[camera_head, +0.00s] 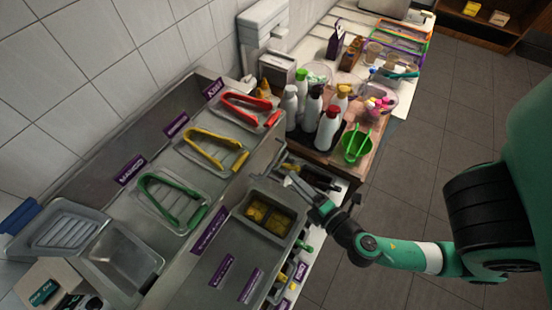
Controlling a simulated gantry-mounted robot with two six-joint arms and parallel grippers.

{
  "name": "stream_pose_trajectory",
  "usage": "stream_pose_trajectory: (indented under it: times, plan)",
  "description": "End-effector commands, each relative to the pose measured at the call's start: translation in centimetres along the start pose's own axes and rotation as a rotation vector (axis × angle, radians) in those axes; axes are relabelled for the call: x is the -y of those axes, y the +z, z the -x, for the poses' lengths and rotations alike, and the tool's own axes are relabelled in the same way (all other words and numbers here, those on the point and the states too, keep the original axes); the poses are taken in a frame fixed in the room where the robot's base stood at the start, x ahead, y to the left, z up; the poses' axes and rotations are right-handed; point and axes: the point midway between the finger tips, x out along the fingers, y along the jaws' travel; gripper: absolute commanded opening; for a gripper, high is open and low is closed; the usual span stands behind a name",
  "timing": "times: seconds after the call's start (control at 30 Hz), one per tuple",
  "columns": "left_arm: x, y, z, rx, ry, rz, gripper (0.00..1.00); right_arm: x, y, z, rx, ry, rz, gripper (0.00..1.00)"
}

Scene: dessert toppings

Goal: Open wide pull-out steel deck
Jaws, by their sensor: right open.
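A wide steel deck (197,277) with purple labels fills the lower middle of the head view. A recessed bin (249,233) with yellow contents sits at its right side. I cannot tell how far the deck is pulled out. My right gripper (297,187) is open, just above and right of this bin, near the counter's right side. Its fingers are small and partly merge with the dark items behind, and I see nothing held between them. I cannot tell whether it touches the steel. My left gripper is not in view.
Green tongs (175,201), yellow tongs (213,149) and red tongs (249,106) lie on lidded bins. Several squeeze bottles (328,128) and a green container (356,146) stand beyond my gripper. The tiled floor (428,135) to the right is clear.

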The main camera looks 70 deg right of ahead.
Motion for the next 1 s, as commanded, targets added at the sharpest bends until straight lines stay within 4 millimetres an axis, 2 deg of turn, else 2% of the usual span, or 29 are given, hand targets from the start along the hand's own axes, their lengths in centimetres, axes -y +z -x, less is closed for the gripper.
stream_pose_trajectory:
  times: [0.23, 0.5, 0.6, 0.77, 1.0]
  plan:
    - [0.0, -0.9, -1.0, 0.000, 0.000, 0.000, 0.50, -0.5, 0.4, -2.5, 0.011, 0.004, -0.006, 0.46]
    - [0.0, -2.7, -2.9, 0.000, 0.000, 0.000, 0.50, -0.7, 0.3, -8.5, 0.007, 0.005, -0.006, 0.46]
    - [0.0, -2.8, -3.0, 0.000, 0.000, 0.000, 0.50, -0.4, 0.2, -10.0, 0.004, 0.005, -0.004, 0.46]
    - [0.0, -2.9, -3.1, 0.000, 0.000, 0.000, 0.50, -0.2, 0.1, -11.1, 0.002, 0.003, -0.003, 0.46]
    - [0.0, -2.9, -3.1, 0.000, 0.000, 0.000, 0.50, -0.2, 0.1, -11.2, 0.001, 0.004, -0.003, 0.46]
